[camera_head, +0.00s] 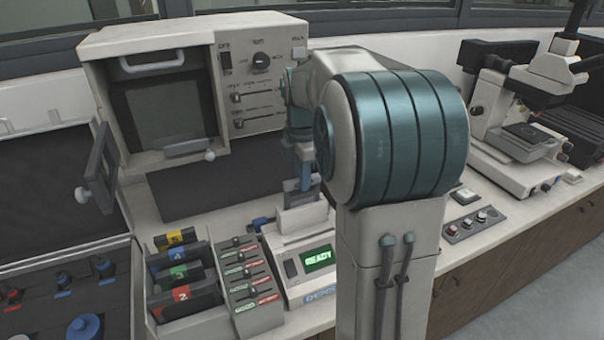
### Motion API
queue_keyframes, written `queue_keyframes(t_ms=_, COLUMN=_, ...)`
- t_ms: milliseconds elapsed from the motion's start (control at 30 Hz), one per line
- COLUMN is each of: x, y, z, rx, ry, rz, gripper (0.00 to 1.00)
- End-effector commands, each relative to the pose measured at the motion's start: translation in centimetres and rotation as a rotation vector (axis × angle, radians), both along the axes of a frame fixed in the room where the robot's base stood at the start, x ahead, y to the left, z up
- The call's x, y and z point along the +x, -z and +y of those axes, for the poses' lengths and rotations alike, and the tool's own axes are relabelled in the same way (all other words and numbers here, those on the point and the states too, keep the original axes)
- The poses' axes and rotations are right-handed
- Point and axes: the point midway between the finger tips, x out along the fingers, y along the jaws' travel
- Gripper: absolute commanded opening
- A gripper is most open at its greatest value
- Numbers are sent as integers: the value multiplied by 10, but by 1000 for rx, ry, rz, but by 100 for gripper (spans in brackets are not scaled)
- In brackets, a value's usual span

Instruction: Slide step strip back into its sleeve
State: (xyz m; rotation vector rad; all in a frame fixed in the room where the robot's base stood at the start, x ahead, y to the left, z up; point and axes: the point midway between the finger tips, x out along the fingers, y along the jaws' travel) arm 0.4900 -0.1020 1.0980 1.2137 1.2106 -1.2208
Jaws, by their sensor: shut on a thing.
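My gripper (304,182) points down over the back of a small pale device with a lit green READY display (319,258). Its fingers are shut, and the thing between them, which I take to be the step strip, is too small and hidden to make out. A pale block (301,199) lies just below the fingertips; I cannot tell whether they touch. A small blue piece (262,223) shows at the device's left edge. I cannot pick out the sleeve with certainty. My own large arm joint covers the right side of the device.
Left of the device are a panel of sliders (250,283) and dark cassettes with coloured number labels (184,294). A dark mat (215,180) is clear. A microscope (520,120) and a button box (475,223) are at right.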

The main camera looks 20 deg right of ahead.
Motion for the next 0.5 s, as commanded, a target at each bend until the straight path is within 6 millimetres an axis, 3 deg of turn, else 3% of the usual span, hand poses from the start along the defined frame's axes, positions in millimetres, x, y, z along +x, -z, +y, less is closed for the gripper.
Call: queue_keyframes(t_ms=500, x=0, y=39, z=0, rx=0, ry=0, rz=1, gripper=0)
